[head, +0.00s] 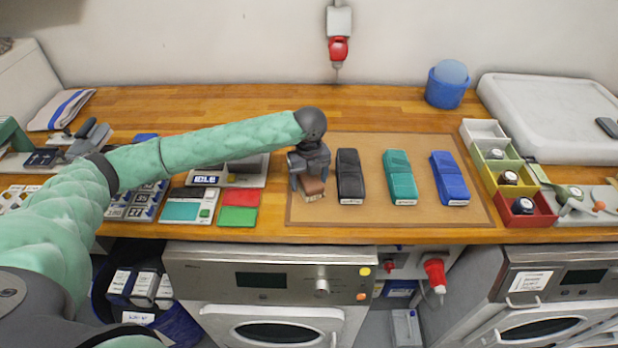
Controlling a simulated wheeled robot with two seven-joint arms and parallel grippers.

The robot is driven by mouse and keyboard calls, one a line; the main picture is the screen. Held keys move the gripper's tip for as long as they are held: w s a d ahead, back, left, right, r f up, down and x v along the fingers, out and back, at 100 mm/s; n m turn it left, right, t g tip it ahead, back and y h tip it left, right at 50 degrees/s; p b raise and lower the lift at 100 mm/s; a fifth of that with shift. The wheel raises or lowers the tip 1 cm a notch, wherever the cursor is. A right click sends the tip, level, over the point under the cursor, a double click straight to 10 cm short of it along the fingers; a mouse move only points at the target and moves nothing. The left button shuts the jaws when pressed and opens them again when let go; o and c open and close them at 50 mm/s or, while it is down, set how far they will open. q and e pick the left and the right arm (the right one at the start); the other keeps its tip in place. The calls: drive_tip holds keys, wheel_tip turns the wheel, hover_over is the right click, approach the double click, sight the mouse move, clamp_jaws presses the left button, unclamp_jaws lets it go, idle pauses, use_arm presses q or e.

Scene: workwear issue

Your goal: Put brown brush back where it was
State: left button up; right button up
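The brown brush (312,187) is at the left end of the tan mat (400,222), mostly hidden under my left gripper (310,182). A small pale label shows at its near end. My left gripper points down over the brush with its fingers around it; I cannot tell whether they press on it or whether the brush is raised off the mat. To its right on the mat stand a black brush (350,176), a teal brush (399,177) and a blue brush (449,178) in a row. My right gripper is not in view.
Right of the mat are white, green, yellow and red bins (524,221) and a white tray (555,110). A blue tub (446,88) stands behind.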

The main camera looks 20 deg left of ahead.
use_arm(q)
drive_tip(key=shift+r, duration=0.15)
drive_tip(key=shift+w+r, duration=0.1)
drive_tip(key=shift+r, duration=0.1)
wheel_tip(320, 180, up, 12)
drive_tip(key=b, duration=0.4)
drive_tip(key=shift+f, duration=0.2)
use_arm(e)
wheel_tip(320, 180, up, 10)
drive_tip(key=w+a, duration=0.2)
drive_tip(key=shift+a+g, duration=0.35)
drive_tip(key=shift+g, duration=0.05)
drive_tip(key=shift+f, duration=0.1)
